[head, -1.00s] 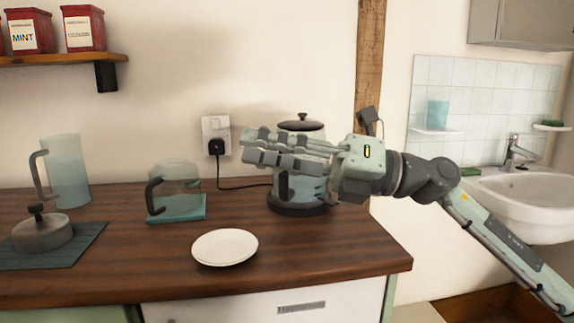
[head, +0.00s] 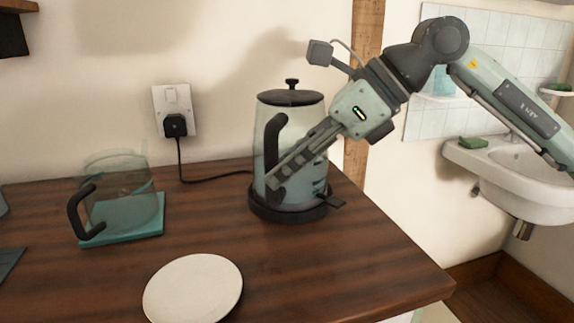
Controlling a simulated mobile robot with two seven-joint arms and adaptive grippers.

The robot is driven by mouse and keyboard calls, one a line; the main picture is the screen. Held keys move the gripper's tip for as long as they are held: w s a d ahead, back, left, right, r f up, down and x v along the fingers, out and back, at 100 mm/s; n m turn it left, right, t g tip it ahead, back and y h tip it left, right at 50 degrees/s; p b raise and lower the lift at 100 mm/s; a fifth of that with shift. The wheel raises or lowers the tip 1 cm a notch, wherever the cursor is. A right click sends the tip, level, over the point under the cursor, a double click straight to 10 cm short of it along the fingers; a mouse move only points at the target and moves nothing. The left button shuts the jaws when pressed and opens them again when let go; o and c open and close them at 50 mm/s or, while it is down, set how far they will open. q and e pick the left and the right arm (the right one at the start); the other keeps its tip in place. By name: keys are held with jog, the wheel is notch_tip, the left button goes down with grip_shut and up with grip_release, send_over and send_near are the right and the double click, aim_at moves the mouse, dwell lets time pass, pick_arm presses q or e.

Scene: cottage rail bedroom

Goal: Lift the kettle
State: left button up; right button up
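The kettle (head: 302,112) is pale blue-grey with a black lid, a knob and a black handle (head: 273,138) on its left side. It stands upright on its dark round base (head: 290,211) on the wooden counter. My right gripper (head: 276,187) comes down from the upper right across the front of the kettle. Its fingertips are at the lower end of the handle. The fingers show nearly edge-on, so I cannot tell whether they are open, or whether they touch the handle. They hide part of the kettle's front. My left gripper is not in view.
A glass jug (head: 122,205) with a black handle stands on a teal mat (head: 152,228) to the left. A white plate (head: 194,288) lies in front. A cord runs from the wall plug (head: 175,125) to the kettle. The sink (head: 510,170) is at right.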

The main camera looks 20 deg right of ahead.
aim_at(272, 191)
jog(key=shift+x, duration=1.55)
jog(key=shift+w, duration=0.1)
jog(key=shift+c, duration=0.5)
grip_shut()
jog(key=shift+r, duration=0.25)
